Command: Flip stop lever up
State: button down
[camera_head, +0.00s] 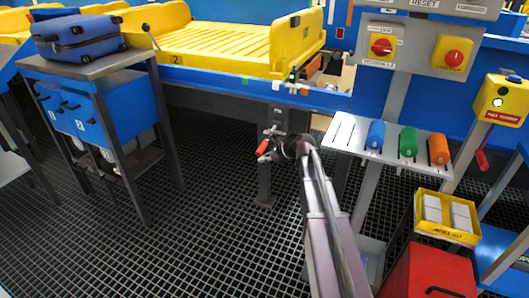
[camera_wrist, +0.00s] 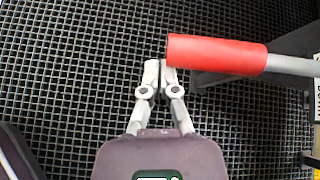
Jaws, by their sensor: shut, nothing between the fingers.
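A lever with a red handle (camera_wrist: 215,53) and a grey rod (camera_wrist: 290,66) shows in the wrist view. It lies nearly level across the upper right, its red end just ahead of my fingertips. In the head view the red handle (camera_head: 262,148) is at the middle, beside my gripper (camera_head: 271,154) and near a dark conveyor leg. My gripper (camera_wrist: 160,68) is shut and empty, with the fingertips together near the handle's left end. I cannot tell whether they touch it.
The yellow tray (camera_head: 215,45) sits on the blue conveyor above. A shelf (camera_head: 345,134) with blue, green and orange cylinders stands to the right, below switch boxes. A cart (camera_head: 100,68) with a blue suitcase (camera_head: 78,38) stands left. Open grid floor lies below.

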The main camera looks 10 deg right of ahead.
jog(key=s+a+f+n+g+h+p, duration=0.1)
jog(key=s+n+g+h+p, duration=0.1)
jog(key=s+n, duration=0.9)
jog(key=s+a+f+n+g+h+p, duration=0.1)
jog(key=s+n+g+h, duration=0.3)
jog(key=s+n, duration=0.7)
jog(key=shift+s+f+n+g+h+p, duration=0.4)
jog(key=shift+s+f+h, duration=0.65)
jog(key=shift+s, duration=1.1)
jog(key=shift+r+h, duration=0.25)
